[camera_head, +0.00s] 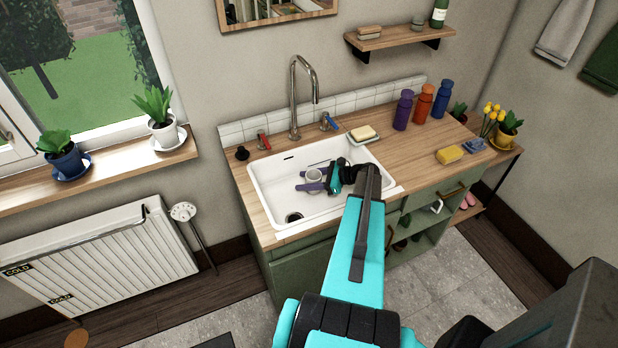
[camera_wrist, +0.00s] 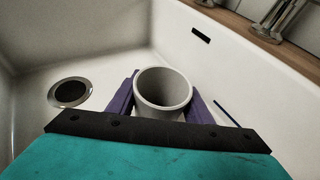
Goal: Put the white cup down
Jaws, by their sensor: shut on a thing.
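The white cup (camera_wrist: 163,92) is upright between the two purple fingers of my gripper (camera_wrist: 165,104) in the wrist view, with its open rim facing up. My gripper is shut on it. In the head view the cup (camera_head: 313,176) shows inside the white sink (camera_head: 268,178), with my gripper (camera_head: 312,180) around it. The cup's base is hidden by my gripper in the wrist view, so I cannot tell whether it touches the sink floor.
The drain (camera_wrist: 69,92) lies left of the cup. The tap (camera_head: 294,100) rises behind the sink. A soap dish (camera_head: 363,134) sits at the sink's back right corner. Purple, orange and blue bottles (camera_head: 424,104) and a yellow sponge (camera_head: 449,155) stand on the wooden counter to the right.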

